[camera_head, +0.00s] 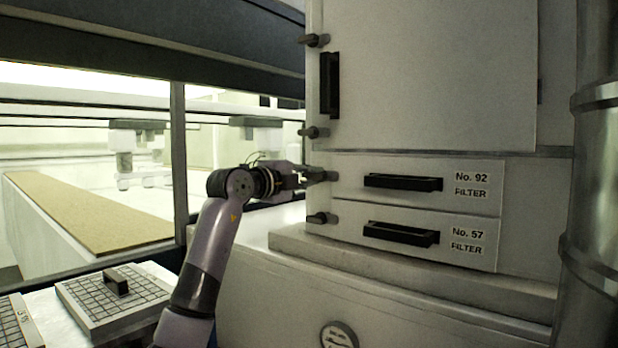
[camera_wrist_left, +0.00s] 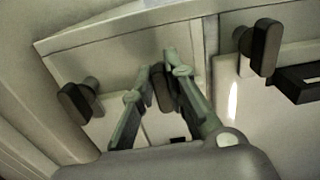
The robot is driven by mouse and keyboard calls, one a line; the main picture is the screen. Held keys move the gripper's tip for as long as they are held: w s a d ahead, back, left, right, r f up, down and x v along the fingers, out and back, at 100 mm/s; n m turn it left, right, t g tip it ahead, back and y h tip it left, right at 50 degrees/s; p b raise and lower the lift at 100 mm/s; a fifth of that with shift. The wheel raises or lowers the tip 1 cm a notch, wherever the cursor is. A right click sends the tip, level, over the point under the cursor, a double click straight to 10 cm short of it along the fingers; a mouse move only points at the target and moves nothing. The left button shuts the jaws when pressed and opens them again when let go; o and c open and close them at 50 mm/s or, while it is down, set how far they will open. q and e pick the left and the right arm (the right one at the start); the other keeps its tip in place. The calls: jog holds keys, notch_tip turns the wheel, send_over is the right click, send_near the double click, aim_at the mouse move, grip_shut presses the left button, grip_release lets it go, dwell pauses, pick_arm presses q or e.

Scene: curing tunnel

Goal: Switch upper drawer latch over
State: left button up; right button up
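The upper drawer (camera_head: 348,190), labelled No. 92 FILTER, is closed in the cabinet. Its latch (camera_head: 321,175) is at the left edge of its front and is partly covered by my gripper. My left gripper (camera_head: 308,177) reaches it from the left. In the left wrist view, the fingers of the left gripper (camera_wrist_left: 162,75) lie on both sides of the dark latch knob (camera_wrist_left: 162,92) and appear closed on it, with little or no gap. The latch's exact angle is partly hidden. My right gripper is not in view.
The lower drawer (camera_head: 350,228), No. 57, has its own latch (camera_head: 320,218) just below. A door latch (camera_head: 314,132) sits just above, under the door handle (camera_head: 330,85). A gridded filter panel (camera_head: 120,300) lies at the lower left. A metal pipe (camera_head: 598,200) stands at the right.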

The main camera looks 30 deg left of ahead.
pick_arm(q)
jog(key=o, duration=0.5)
jog(key=shift+c, duration=0.2)
jog(key=s+a, duration=0.1)
jog(key=s, duration=1.1)
